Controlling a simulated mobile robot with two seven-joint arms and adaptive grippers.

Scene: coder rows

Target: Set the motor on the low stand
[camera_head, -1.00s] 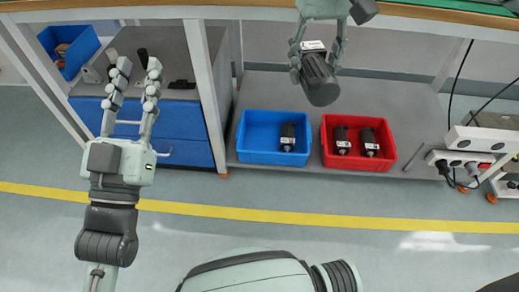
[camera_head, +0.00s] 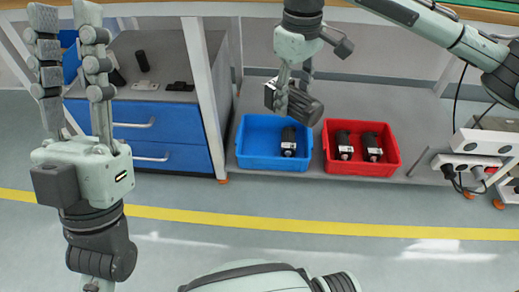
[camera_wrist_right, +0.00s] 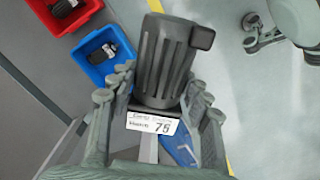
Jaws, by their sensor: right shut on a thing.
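My right gripper (camera_head: 288,88) is shut on a dark ribbed motor (camera_head: 304,106). The motor is tilted and appears above the blue bin's upper edge in the head view. In the right wrist view, the held motor (camera_wrist_right: 165,60) has a white label reading 75, with gripper fingers on both sides. A grey low platform (camera_head: 262,185) lies under the bench, and a blue drawer cabinet (camera_head: 150,132) with a grey top stands to its left. I cannot tell which is the low stand. My left gripper (camera_head: 65,18) is open and empty, its fingers overlapping the cabinet's left side in view.
A blue bin (camera_head: 246,148) holds one motor, and a red bin (camera_head: 330,165) beside it holds two; both sit on the platform. Small dark items (camera_head: 142,62) stand on the cabinet top. A white power strip (camera_head: 475,142) with cables is at right.

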